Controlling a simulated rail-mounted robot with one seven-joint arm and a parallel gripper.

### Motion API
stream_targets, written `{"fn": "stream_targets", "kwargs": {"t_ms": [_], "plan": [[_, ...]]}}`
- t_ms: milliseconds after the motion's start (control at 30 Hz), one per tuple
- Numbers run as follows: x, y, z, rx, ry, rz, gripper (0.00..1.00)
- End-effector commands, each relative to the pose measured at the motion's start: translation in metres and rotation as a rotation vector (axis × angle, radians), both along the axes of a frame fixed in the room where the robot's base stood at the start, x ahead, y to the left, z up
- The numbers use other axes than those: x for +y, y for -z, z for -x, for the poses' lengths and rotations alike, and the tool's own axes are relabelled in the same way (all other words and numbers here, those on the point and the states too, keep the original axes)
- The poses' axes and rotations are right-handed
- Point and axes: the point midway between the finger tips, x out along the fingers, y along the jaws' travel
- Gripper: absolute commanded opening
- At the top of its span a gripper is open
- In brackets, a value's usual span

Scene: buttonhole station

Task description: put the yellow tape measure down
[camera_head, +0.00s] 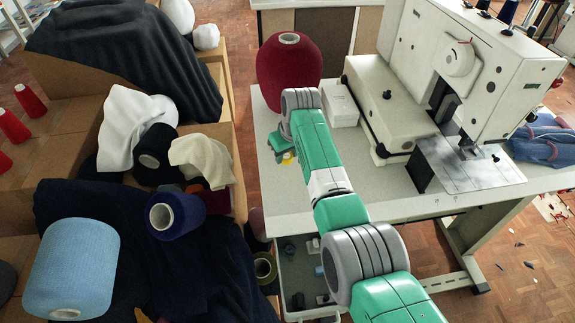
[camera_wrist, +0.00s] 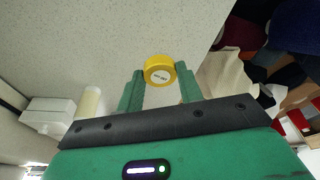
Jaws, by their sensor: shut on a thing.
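The yellow tape measure (camera_wrist: 160,69) is round, with a pale label on its face. In the wrist view it sits between the green fingertips of my gripper (camera_wrist: 160,84), which is shut on it. In the head view only a small yellow part of the tape measure (camera_head: 288,158) shows beside my gripper (camera_head: 284,152), over the left edge of the table (camera_head: 270,196). My arm hides much of this spot. I cannot tell whether the tape measure touches the tabletop.
A dark red yarn cone (camera_head: 288,75) and a white box (camera_head: 341,104) stand behind my arm. The sewing machine (camera_head: 460,65) fills the right of the table. Boxes with cloth and yarn cones (camera_head: 178,213) stand left, across a gap. The pale tabletop is clear in front.

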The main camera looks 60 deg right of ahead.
Motion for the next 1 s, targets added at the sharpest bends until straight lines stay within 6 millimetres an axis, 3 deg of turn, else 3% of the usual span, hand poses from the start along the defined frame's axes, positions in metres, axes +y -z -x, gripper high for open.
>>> {"fn": "stream_targets", "kwargs": {"t_ms": [233,600,633,700,1000], "plan": [[0.001,0.037,0.001,0.001,0.000,-0.002,0.14],[0.001,0.040,0.001,0.000,0.000,-0.001,0.14],[0.001,0.039,0.000,0.001,0.000,-0.001,0.42],[0.001,0.039,0.001,0.001,0.000,-0.001,0.56],[0.001,0.036,0.000,0.001,0.000,-0.001,0.58]]}}
